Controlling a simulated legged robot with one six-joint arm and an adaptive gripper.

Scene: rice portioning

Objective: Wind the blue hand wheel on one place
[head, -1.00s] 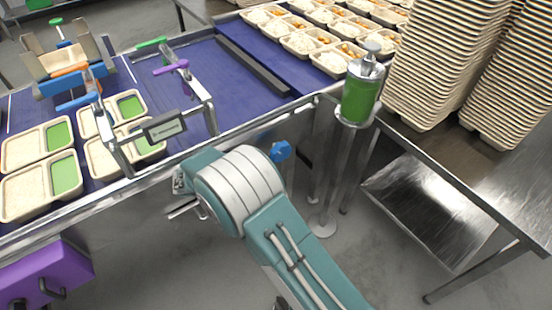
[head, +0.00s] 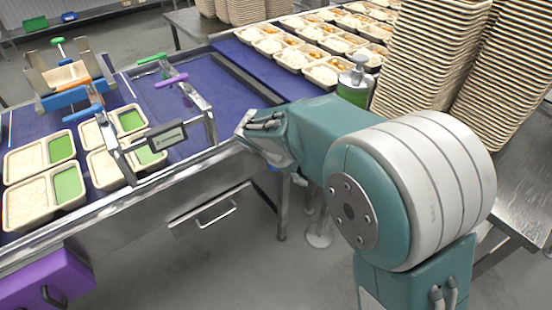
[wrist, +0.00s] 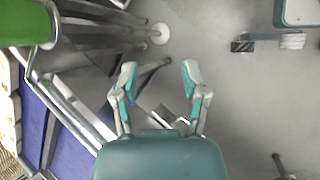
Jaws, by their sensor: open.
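A small bit of blue, what shows of the blue hand wheel (head: 272,168), lies on the front side of the conveyor frame in the head view. My arm covers most of it. In the wrist view my gripper (wrist: 159,73) is open and empty, its two fingers apart over the grey floor. No hand wheel can be made out between them. In the head view my fingers cannot be made out clearly behind my arm. A separate blue bar handle (head: 82,115) is on the guide frame over the belt at the left.
The conveyor (head: 208,65) carries filled trays (head: 37,160) at the left. A green dispenser (head: 354,88) stands behind my arm and shows close at the wrist view's upper left (wrist: 22,22). Tall tray stacks (head: 430,55) stand right. A purple box (head: 48,276) is front left.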

